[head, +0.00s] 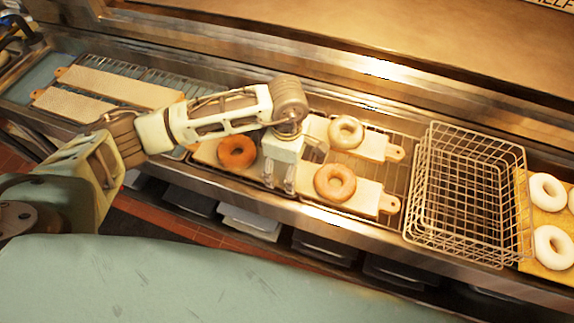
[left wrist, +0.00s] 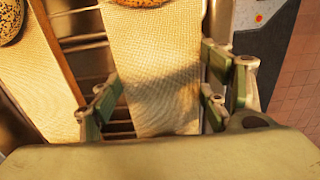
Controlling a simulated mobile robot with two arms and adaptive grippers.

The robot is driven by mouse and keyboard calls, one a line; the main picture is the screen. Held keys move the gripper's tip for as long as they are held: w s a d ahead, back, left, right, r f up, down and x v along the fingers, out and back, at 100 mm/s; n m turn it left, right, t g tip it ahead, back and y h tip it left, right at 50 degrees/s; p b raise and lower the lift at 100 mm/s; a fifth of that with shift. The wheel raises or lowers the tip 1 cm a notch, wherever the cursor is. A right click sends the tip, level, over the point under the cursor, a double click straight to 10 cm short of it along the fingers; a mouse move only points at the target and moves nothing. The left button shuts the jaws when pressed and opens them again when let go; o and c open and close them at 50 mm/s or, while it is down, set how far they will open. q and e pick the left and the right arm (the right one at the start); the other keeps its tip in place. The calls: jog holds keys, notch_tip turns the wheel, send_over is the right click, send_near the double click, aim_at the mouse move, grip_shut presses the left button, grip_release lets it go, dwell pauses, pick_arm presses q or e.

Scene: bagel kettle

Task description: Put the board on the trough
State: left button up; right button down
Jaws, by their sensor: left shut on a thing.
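My left gripper (head: 279,184) reaches down over the metal trough (head: 398,228) and is shut on the near edges of a pale cloth-covered board (head: 365,198) with an orange end tab. A tan bagel (head: 335,183) lies on this board. In the left wrist view, my fingers (left wrist: 162,100) stand on both sides of the board (left wrist: 152,65), and part of a seeded bagel (left wrist: 142,3) shows at the top. The board appears to lie at the wire rack; any small gap under it cannot be told. My right gripper is not in view.
A second board (head: 372,146) with a pale bagel (head: 346,132) lies behind. A browned bagel (head: 237,152) sits left of my gripper. Empty boards (head: 75,105) lie at the far left. A wire basket (head: 462,195) stands at right, beside white bagels (head: 552,245).

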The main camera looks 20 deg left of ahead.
pick_arm(q)
jog(key=shift+f, duration=0.1)
jog(key=o, duration=1.6)
jog(key=shift+c, duration=0.2)
jog(key=shift+r, duration=0.25)
notch_tip(320, 180, up, 12)
jog(key=b, duration=0.4)
jog(key=shift+f, duration=0.1)
